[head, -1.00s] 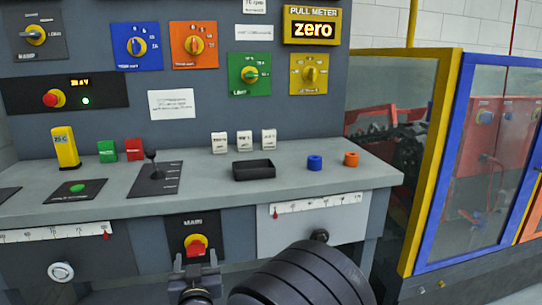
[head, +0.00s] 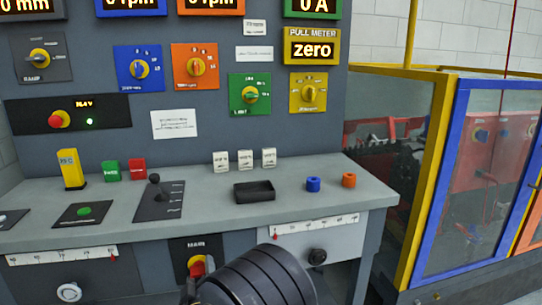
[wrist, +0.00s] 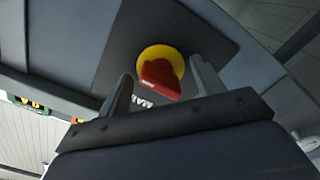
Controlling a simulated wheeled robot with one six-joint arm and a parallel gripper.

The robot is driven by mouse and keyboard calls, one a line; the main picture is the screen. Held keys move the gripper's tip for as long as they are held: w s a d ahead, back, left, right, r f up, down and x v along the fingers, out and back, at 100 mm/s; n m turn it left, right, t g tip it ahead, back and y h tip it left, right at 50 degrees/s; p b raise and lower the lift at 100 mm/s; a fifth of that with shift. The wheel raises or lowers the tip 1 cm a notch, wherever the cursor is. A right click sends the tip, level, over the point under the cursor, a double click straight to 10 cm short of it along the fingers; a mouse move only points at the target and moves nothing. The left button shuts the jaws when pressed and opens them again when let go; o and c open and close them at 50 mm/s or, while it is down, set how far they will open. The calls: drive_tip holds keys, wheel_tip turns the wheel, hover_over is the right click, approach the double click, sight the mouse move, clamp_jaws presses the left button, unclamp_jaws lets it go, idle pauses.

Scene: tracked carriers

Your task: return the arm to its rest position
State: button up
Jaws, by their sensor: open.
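My gripper (wrist: 158,67) is open in the wrist view, its two fingers apart with nothing held between them. The red handle of the main switch (wrist: 160,77), on a yellow disc and a dark plate, shows between the fingers. Whether the fingers touch it or stand in front of it I cannot tell. In the head view the main switch (head: 199,265) sits on the front of the console, partly covered by my arm. My dark ribbed arm (head: 262,278) reaches in at the bottom middle, and the gripper is mostly hidden behind it.
The console desk (head: 215,210) carries a black tray (head: 254,192), a blue ring (head: 313,184), an orange ring (head: 348,180) and a lever (head: 155,182). Below the desk edge are slide scales (head: 315,227) and a knob (head: 317,256). A yellow-framed glazed enclosure (head: 425,180) stands at right.

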drive_tip(key=shift+s+r+n, duration=0.1)
drive_tip(key=shift+s+n, duration=0.2)
drive_tip(key=shift+n, duration=0.1)
drive_tip(key=p+v, duration=0.1)
drive_tip(key=v, duration=0.9)
drive_tip(key=shift+s+d+g, duration=0.2)
drive_tip(key=shift+d+g, duration=0.05)
drive_tip(key=shift+g, duration=0.05)
drive_tip(key=shift+r+m, duration=0.2)
drive_tip(key=shift+m, duration=0.1)
